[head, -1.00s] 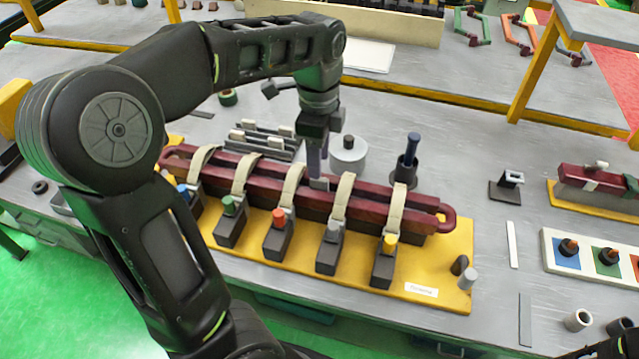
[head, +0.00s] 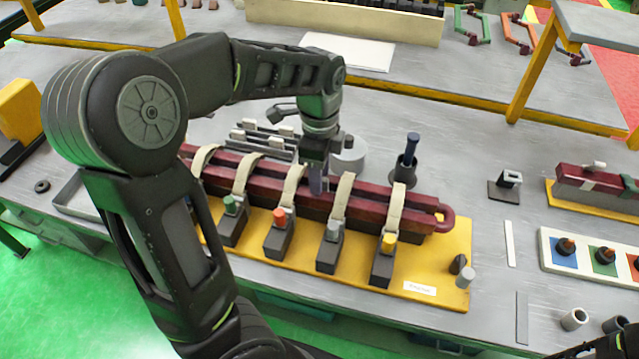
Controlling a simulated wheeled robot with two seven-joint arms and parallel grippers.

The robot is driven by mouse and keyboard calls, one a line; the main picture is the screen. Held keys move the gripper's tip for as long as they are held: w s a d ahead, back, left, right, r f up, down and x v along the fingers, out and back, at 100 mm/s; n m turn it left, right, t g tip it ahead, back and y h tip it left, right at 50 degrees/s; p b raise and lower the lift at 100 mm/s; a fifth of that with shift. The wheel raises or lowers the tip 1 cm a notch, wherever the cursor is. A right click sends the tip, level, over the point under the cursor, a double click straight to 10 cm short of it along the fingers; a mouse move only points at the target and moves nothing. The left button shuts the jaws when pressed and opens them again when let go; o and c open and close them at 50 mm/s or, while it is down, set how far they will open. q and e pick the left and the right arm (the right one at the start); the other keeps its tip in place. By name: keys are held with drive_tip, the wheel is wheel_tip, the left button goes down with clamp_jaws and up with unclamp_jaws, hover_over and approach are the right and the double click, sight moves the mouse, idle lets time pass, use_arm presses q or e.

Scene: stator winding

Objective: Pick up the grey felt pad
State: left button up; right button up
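My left gripper (head: 317,186) points down at the dark red coil (head: 268,180), between two of its cream straps. Its narrow fingers look close together from this side, and I cannot tell whether they are open or shut, or whether they hold anything. I cannot make out the grey felt pad clearly now; a small grey patch showed at the fingertips earlier, and the fingers cover that spot. My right gripper is not clearly in view.
The coil lies on a yellow board (head: 447,262) with several dark blocks with coloured knobs along its front. A grey cylinder (head: 350,160) and a dark cup with a blue-handled tool (head: 411,150) stand behind.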

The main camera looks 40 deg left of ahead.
use_arm(q)
drive_tip(key=shift+c, duration=0.5)
clamp_jaws()
wheel_tip(320, 180, up, 10)
drive_tip(key=b, duration=0.1)
idle(0.5)
idle(0.5)
